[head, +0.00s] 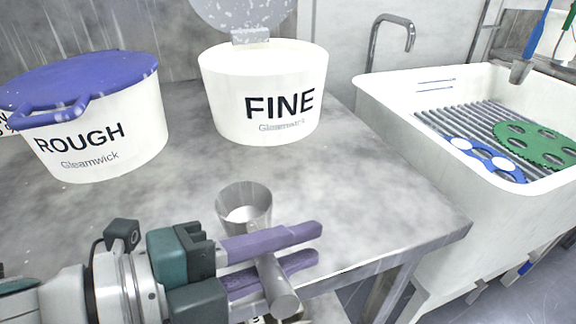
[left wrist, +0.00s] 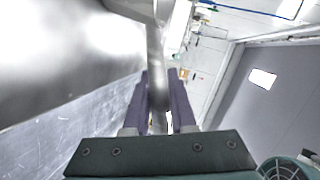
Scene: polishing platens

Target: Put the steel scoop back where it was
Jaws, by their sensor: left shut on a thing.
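The steel scoop (head: 244,207) is held at the front of the grey table, its cup toward the FINE tub and its handle (head: 279,288) toward me. My left gripper (head: 300,247) is shut on the handle, with its purple fingers on either side. The cup looks to hold some pale material. In the left wrist view the handle (left wrist: 156,75) runs up between the fingers (left wrist: 160,105) to the cup. The white FINE tub (head: 225,95) stands open, its speckled lid (head: 245,12) raised at the back. My right gripper is not in view.
The white ROUGH tub (head: 130,120), with its blue lid (head: 80,80) on, stands at the left. A white sink (head: 400,105) at the right holds a rack with green and blue toothed discs (head: 540,143). The table (head: 360,190) is clear right of FINE.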

